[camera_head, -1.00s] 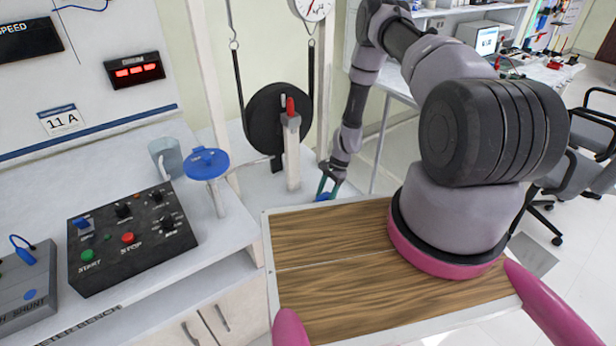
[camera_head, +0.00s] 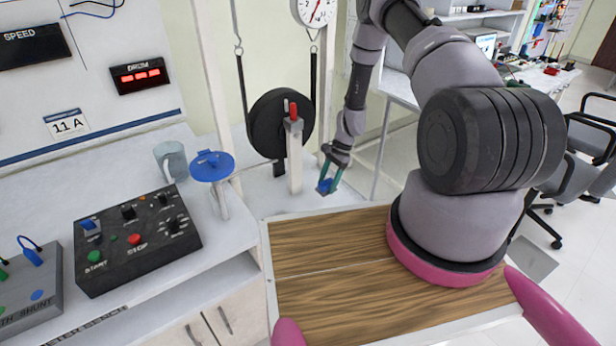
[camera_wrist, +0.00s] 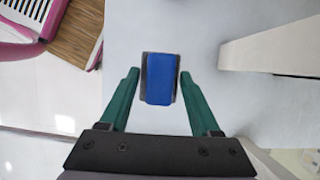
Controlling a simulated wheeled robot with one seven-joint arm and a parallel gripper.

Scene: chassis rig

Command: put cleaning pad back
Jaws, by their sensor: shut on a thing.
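The cleaning pad looks like a small blue block with dark grey sides (camera_head: 325,187). In the wrist view the pad (camera_wrist: 160,80) sits between the green fingertips of my gripper (camera_wrist: 159,74). My gripper (camera_head: 331,181) is shut on the pad and holds it above the white bench top, just behind the wooden board. In the head view the pad is small and partly covered by the fingers.
A white post with a red top (camera_head: 294,150) and a black wheel (camera_head: 270,123) stand left of my gripper. Further left are a blue disc on a stand (camera_head: 212,166), a grey mug (camera_head: 170,160) and a black control box (camera_head: 135,240). The wooden board (camera_head: 330,260) is bare.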

